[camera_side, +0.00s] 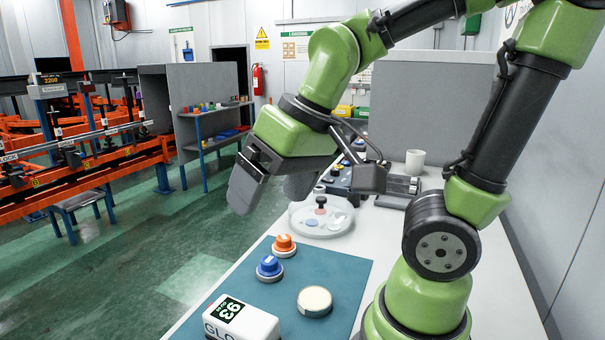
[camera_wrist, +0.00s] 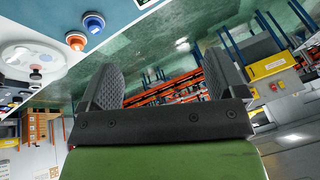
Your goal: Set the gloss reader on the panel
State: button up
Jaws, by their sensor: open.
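The gloss reader (camera_side: 240,322) is a white box with a dark display reading 93. It sits at the near edge of the blue-green mat (camera_side: 347,268), cut off by the bottom of the side view. I cannot tell which thing is the panel; no flat piece is clearly marked as one. My gripper (camera_side: 272,188) is open and empty, high above the table's left edge, beyond and well above the reader. In the wrist view my gripper (camera_wrist: 162,78) shows both fingers apart with nothing between them.
An orange knob (camera_side: 284,245), a blue knob (camera_side: 269,268) and a cream disc (camera_side: 314,301) stand on the mat. Behind are a clear round tray (camera_side: 321,220) with small pieces, a dark device (camera_side: 340,178) and a white mug (camera_side: 415,160). A grey partition (camera_side: 437,105) stands behind.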

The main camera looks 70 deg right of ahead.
jog(key=s+r, duration=0.1)
jog(key=s+r+t, duration=0.1)
jog(key=s, duration=0.1)
jog(key=s+r+t, duration=0.1)
jog(key=shift+s+a+m+y, duration=0.2)
jog(key=shift+m+y, duration=0.1)
jog(key=shift+m, duration=0.1)
